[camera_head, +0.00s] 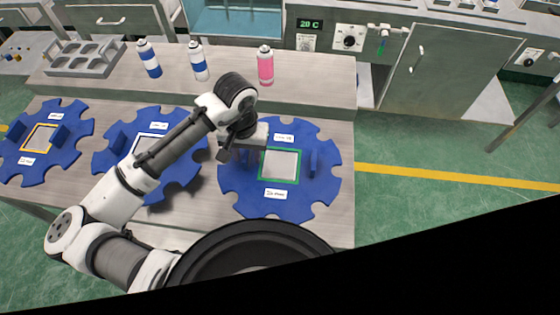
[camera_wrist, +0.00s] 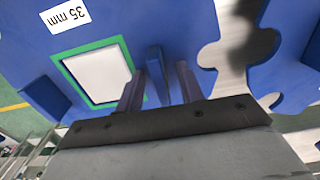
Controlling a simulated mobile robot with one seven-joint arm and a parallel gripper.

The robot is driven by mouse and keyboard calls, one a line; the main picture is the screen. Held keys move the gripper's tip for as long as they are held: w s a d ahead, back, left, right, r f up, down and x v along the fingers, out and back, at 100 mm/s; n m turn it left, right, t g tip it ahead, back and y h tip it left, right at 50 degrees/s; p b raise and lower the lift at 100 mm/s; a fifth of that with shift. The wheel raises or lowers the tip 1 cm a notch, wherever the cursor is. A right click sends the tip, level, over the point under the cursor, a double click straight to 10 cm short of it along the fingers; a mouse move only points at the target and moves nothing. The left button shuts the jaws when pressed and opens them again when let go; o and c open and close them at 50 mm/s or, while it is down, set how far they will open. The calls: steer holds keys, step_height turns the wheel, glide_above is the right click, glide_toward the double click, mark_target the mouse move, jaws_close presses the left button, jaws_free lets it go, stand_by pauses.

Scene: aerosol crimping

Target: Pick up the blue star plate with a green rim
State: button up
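The blue star plate with a green rim (camera_head: 308,196) lies flat on the bench at the right of the head view. A green frame surrounds its pale square centre, with white labels above and below. An upright blue handle (camera_head: 313,162) stands on its right side. My gripper (camera_head: 243,157) is low over the plate's left side. In the wrist view, my gripper (camera_wrist: 158,88) is open, with one finger on each side of the plate's other upright handle (camera_wrist: 154,72). Gaps show between this handle and the fingers. The plate fills much of that view (camera_wrist: 115,20).
A blue plate with a white-rimmed centre (camera_head: 180,185) lies left of it, partly behind my arm. An orange-rimmed blue plate (camera_head: 72,118) lies farther left. Two blue-and-white cans, a pink can (camera_head: 265,66) and a grey rack (camera_head: 85,58) stand on the raised shelf behind.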

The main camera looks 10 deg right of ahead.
jaws_close()
stand_by(0.6)
step_height(320, 180, up, 19)
steer(key=b, duration=0.1)
step_height(320, 180, down, 4)
steer(key=b, duration=0.5)
